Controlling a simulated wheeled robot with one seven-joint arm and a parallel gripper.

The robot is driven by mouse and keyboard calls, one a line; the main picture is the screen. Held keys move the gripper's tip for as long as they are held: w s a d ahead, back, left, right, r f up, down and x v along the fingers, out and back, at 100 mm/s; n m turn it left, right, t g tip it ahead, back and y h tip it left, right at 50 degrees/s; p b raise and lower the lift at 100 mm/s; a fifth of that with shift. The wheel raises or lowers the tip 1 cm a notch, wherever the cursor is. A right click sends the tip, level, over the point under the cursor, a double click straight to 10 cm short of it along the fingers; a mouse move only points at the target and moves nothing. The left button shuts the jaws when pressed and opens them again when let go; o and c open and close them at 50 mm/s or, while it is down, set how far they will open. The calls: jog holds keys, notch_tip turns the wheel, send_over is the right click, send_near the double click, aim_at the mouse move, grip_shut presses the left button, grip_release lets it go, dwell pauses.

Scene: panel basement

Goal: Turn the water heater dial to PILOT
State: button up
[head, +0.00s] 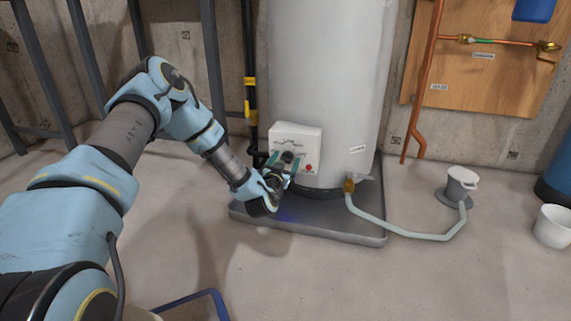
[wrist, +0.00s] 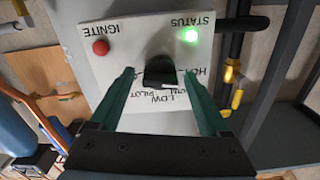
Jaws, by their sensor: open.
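The water heater (head: 330,70) is a tall white tank with a white control box (head: 310,137) low on its front. In the wrist view the control panel (wrist: 125,75) appears upside down. Its black dial (wrist: 160,72) sits among printed labels, with PILOT and LOW readable and HOT partly hidden. I cannot tell which label the dial points to. My gripper (wrist: 160,77) is open, its two green fingers on either side of the dial, with gaps visible on both sides. In the head view my gripper (head: 281,166) is at the box front and hides part of it.
A red IGNITE button (wrist: 100,47) and a lit green STATUS light (wrist: 190,35) are on the panel. The heater stands in a grey drain pan (head: 350,229). A pale hose (head: 400,235) runs right to a floor drain (head: 458,185). A black pipe (head: 250,80) stands left.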

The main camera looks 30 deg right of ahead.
grip_shut()
dwell(0.7)
